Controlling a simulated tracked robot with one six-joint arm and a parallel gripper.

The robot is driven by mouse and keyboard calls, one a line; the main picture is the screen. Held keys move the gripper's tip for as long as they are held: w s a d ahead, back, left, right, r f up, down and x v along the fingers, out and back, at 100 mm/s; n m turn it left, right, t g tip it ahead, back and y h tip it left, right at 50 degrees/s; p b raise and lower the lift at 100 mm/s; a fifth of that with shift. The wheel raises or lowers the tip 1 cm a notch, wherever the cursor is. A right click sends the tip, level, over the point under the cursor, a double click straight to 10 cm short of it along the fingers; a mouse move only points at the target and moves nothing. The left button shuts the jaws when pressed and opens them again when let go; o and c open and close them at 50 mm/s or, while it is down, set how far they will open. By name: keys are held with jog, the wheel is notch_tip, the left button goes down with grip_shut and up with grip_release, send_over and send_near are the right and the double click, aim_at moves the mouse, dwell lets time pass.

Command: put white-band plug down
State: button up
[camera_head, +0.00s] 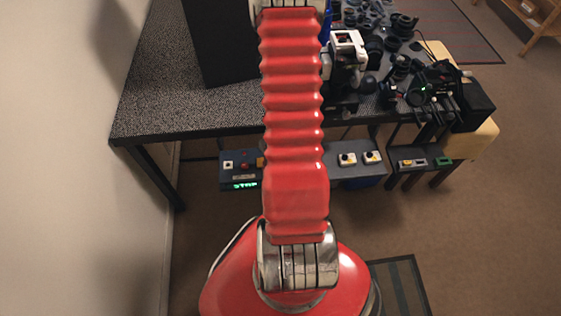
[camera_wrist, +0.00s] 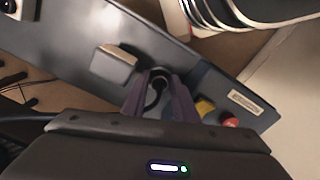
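In the wrist view my gripper (camera_wrist: 158,88) reaches over a grey panel, its two dark fingers a small gap apart. A dark round plug (camera_wrist: 157,76) with a black cable curving back from it fills the gap between the fingers, and they look closed on its sides. No white band shows on it from this side. I cannot tell whether it touches the panel. In the head view my red arm hides the gripper and the plug.
The grey panel (camera_wrist: 225,92) carries a pale block (camera_wrist: 114,64), a yellow part (camera_wrist: 205,107), a red button (camera_wrist: 230,122) and a label plate (camera_wrist: 244,102). In the head view, a dark table (camera_head: 190,113) holds several lens parts, with small control boxes below its front edge.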

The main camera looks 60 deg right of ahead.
jog(key=shift+r, duration=0.15)
notch_tip(320, 180, up, 12)
jog(key=shift+r, duration=0.15)
dwell(0.8)
dwell(0.5)
